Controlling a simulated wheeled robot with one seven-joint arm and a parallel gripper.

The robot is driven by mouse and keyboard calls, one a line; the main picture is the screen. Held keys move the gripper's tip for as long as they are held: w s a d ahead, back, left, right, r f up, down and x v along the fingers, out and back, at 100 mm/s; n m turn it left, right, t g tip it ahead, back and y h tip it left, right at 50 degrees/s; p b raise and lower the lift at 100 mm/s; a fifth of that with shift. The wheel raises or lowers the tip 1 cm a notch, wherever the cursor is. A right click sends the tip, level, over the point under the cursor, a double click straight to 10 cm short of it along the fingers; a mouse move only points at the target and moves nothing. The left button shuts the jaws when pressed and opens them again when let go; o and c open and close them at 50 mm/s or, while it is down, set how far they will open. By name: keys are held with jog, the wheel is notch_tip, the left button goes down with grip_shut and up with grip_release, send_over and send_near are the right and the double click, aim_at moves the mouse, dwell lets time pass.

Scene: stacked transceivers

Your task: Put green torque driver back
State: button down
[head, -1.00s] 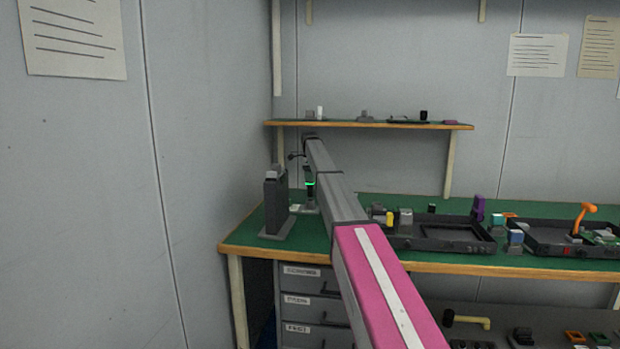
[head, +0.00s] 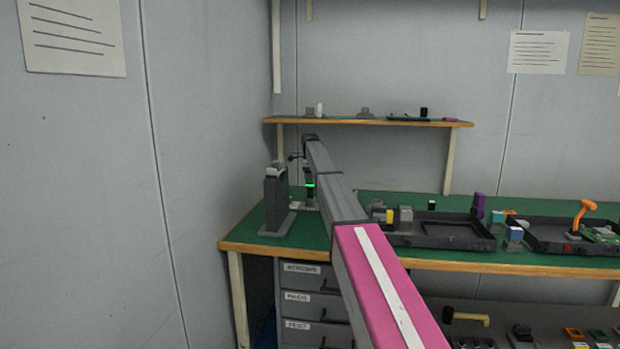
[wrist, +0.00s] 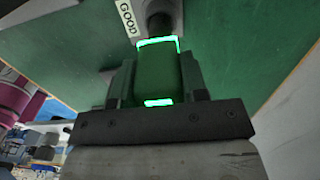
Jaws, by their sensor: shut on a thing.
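The green torque driver (wrist: 160,72) has a green body with glowing green bands at both ends. My gripper (wrist: 158,82) is shut on it, with one dark finger on each side of the body. In the wrist view the driver's far end meets a dark round part beside a white label reading "GOOD" (wrist: 127,17). I cannot tell whether it is seated there. In the head view the driver (head: 310,190) shows small and dark with a green glow, at the bench's left end, partly hidden by my arm.
A dark upright block (head: 276,205) stands on the green bench (head: 340,230), just left of the driver. Black trays (head: 440,243) with parts lie to the right. A shelf (head: 380,122) with small items is above. The grey wall closes off the left side.

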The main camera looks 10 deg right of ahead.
jog(key=shift+f, duration=1.75)
jog(key=shift+c, duration=0.5)
grip_release()
jog(key=shift+r, duration=0.1)
jog(key=shift+r, duration=3.45)
